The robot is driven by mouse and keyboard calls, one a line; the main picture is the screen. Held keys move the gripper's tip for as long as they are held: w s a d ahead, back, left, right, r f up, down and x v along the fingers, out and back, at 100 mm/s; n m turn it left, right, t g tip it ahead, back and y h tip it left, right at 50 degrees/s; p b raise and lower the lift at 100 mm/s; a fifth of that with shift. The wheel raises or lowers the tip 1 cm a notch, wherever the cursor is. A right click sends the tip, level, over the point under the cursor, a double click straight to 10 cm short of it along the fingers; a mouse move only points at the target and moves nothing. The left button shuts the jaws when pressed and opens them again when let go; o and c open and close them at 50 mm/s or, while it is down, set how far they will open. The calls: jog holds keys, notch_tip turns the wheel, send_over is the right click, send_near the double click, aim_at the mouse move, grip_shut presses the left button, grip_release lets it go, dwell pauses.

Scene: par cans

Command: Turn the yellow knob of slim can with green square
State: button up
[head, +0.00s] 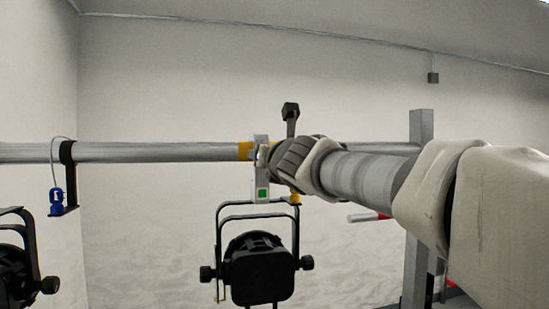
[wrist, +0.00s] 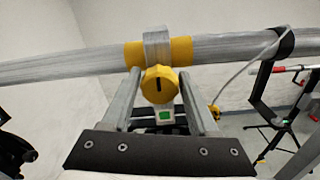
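The slim can (head: 262,268) is a black lamp hanging under the horizontal pipe in the head view. Its clamp carries a small green square (head: 262,193), which also shows in the wrist view (wrist: 165,116). The yellow knob (wrist: 160,84) faces the wrist camera, with a dark slot on its face. In the head view the knob is hidden behind my gripper (head: 266,156). In the wrist view my gripper (wrist: 160,78) has one finger on each side of the knob. The fingers are spread, and I see no clear contact with the knob.
The metal pipe (head: 160,152) runs across, with yellow bands (wrist: 181,50) beside the clamp. Another black lamp (head: 15,270) hangs at far left, near a blue-ended cable (head: 56,197). A grey post (head: 419,130) stands at right behind my arm.

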grip_shut()
jog(key=shift+m, duration=0.3)
